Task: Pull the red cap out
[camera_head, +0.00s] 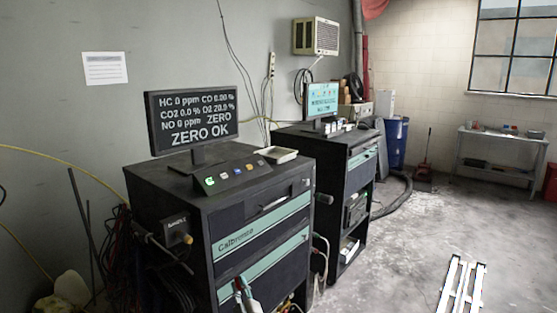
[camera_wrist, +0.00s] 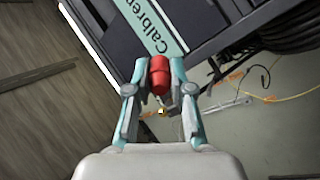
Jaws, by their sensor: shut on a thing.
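The red cap (camera_wrist: 158,76) sits between the two fingertips of my gripper (camera_wrist: 159,72) in the wrist view. The teal-and-grey fingers are closed on its sides. In the head view my gripper (camera_head: 243,290) shows at the bottom edge, in front of the black cabinet (camera_head: 262,256) with teal stripes. The cap is too small to make out clearly there. A small brass-coloured fitting (camera_head: 187,239) shows on the cabinet's left side, apart from my gripper. A small gold-coloured piece (camera_wrist: 162,112) also shows between the fingers in the wrist view, below the cap.
A monitor (camera_head: 193,119) reading "ZERO OK" stands on the cabinet, beside a button panel (camera_head: 231,179) and a white tray (camera_head: 277,155). Cables hang by the cabinet's left side. A second cabinet (camera_head: 350,190) stands behind. The floor (camera_head: 400,260) at right is largely open.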

